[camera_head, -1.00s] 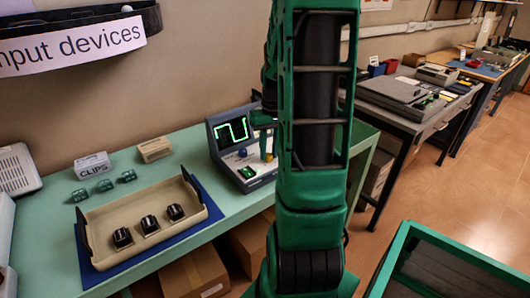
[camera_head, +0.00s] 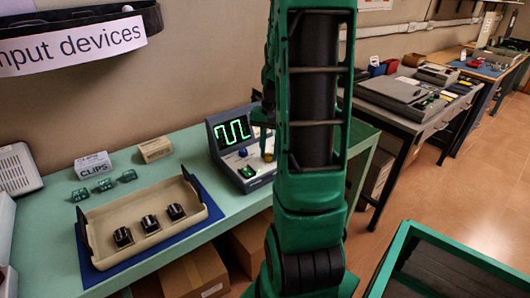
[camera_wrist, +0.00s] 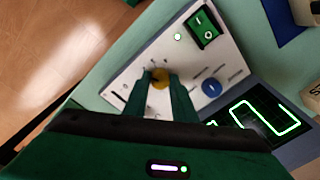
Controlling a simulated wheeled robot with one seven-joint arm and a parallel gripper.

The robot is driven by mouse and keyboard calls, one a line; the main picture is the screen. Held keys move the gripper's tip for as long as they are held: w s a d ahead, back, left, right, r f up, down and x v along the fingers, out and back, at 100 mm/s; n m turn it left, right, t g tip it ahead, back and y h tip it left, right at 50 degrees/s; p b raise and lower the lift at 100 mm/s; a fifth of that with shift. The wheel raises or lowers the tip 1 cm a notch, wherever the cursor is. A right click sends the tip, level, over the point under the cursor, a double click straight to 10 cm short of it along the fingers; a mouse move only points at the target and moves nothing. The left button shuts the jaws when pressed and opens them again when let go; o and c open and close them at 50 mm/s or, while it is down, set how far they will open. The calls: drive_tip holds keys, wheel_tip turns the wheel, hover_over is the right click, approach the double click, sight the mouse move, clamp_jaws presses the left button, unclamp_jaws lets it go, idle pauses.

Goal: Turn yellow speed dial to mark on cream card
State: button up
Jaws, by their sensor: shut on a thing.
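The yellow speed dial (camera_wrist: 160,80) is on the light panel of the console (camera_wrist: 222,58) in the wrist view, with short tick marks around its far side. My gripper (camera_wrist: 161,88) is shut on the dial, one green finger on each side. In the head view the console (camera_head: 256,181) stands at the back right of the green table, and my arm hides most of the dial and gripper. The console's screen (camera_head: 231,131) shows a green square-shaped wave. I cannot make out a cream card with a mark.
A beige tray (camera_head: 100,261) with black knobs sits on a blue mat to the left. A clips box (camera_head: 93,164) stands behind it.

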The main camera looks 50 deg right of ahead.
sight(269, 155)
drive_tip(key=shift+w+a, duration=0.25)
drive_tip(key=o, duration=1)
drive_tip(key=shift+o, duration=0.2)
drive_tip(key=shift+d, duration=0.1)
drive_tip(key=shift+s, duration=0.1)
wheel_tip(269, 155, up, 11)
drive_tip(key=shift+s+f, duration=0.15)
